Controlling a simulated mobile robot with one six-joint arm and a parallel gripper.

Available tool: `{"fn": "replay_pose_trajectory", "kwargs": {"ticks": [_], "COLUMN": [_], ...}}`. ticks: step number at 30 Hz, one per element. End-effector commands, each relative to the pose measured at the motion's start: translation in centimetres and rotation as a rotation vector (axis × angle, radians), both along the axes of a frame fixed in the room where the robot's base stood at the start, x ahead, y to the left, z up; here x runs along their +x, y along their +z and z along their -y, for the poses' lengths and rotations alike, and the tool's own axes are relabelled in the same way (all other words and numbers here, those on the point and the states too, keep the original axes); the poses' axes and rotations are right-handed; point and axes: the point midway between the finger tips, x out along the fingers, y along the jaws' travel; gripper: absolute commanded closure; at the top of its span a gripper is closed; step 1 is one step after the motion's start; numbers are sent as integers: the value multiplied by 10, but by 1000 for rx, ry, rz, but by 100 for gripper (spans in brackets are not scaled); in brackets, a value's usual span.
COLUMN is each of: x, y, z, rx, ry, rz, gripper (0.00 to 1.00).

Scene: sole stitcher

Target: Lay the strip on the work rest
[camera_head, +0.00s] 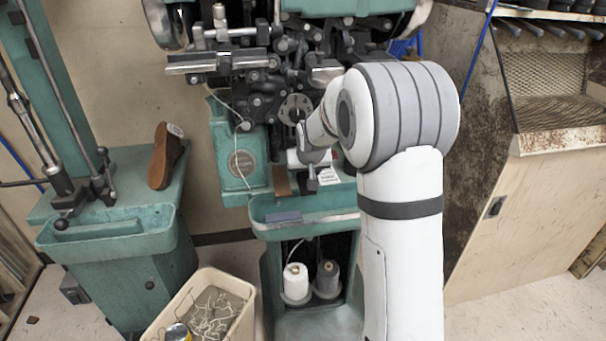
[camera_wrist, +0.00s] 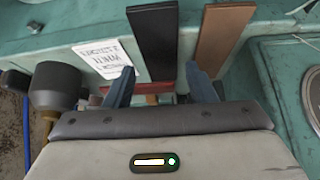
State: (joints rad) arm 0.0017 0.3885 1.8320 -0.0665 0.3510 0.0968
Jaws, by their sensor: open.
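My gripper (camera_wrist: 160,72) is open, its two blue-grey fingers apart and nothing clamped between them. In the wrist view a black strip (camera_wrist: 153,38) lies ahead, its near end between the fingertips; I cannot tell if they touch it. A brown strip (camera_wrist: 226,36) lies to its right, outside the fingers. In the head view the brown strip (camera_head: 281,181) shows on the green ledge of the machine, left of my gripper. My arm partly hides that area. I cannot tell for sure which part is the work rest.
A white printed card (camera_wrist: 105,60) lies left of the black strip. Below the ledge is a green tray (camera_head: 335,226) with a flat blue-grey piece (camera_head: 283,217). Thread spools (camera_head: 295,281) stand underneath. A brown shoe (camera_head: 165,156) stands left; a scrap bin (camera_head: 246,312) is on the floor.

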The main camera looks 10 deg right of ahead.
Motion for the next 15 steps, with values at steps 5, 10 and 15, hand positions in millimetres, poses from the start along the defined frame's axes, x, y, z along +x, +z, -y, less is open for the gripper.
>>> {"fn": "replay_pose_trajectory", "kwargs": {"ticks": [5,10,15], "x": [-22,-39,-48], "y": [37,62,75], "z": [-1,-2,-2], "rx": [0,0,0], "ry": [0,0,0], "rz": [4,2,0], "gripper": [50,50,50]}}
